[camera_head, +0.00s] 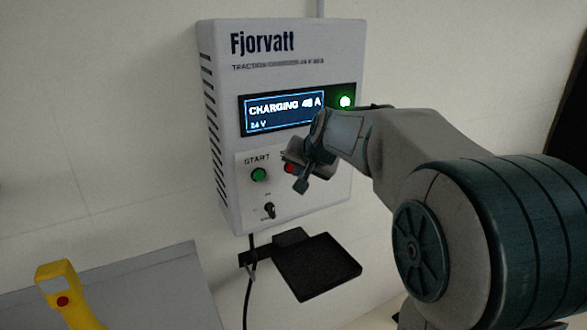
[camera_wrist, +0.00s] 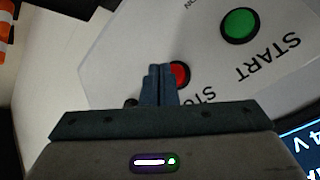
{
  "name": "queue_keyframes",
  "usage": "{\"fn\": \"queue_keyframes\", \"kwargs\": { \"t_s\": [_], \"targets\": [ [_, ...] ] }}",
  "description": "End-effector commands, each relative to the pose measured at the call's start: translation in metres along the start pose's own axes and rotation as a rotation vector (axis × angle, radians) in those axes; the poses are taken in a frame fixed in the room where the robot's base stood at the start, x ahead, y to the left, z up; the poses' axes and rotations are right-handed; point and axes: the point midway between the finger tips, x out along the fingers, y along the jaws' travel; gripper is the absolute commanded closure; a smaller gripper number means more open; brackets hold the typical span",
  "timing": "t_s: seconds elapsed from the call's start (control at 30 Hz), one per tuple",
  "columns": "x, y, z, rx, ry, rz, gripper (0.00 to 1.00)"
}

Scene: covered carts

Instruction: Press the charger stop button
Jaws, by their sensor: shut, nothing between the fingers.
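The grey wall charger (camera_head: 220,120) has a lit screen (camera_head: 285,112) reading "CHARGING 48 A" and "24 V", with a green lamp (camera_head: 345,102) lit beside it. The red stop button (camera_head: 290,168) is partly hidden by my gripper (camera_head: 302,188) in the head view. In the wrist view the red button (camera_wrist: 181,72) shows just past the shut fingertips (camera_wrist: 160,68), which overlap its left side. I cannot tell whether they touch it. The "STOP" label is partly covered by my fingers. The green START button (camera_head: 259,175) is to the left; it also shows in the wrist view (camera_wrist: 240,25).
A small switch (camera_head: 269,210) sits below the buttons. A black shelf (camera_head: 318,268) juts out under the charger, with a black cable (camera_head: 248,295) hanging beside it. A yellow handle with a red button (camera_head: 62,290) stands at the lower left by a grey panel (camera_head: 150,290).

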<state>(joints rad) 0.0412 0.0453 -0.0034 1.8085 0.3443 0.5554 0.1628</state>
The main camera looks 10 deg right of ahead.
Motion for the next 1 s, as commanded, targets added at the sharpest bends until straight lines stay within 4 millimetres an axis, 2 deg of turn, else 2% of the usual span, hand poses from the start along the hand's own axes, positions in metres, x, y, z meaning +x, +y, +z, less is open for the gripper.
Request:
{"fn": "queue_keyframes", "kwargs": {
  "t_s": [1.0],
  "targets": [
    [0.0066, -0.0051, -0.0048, -0.001, 0.000, 0.000, 1.00]
  ]
}}
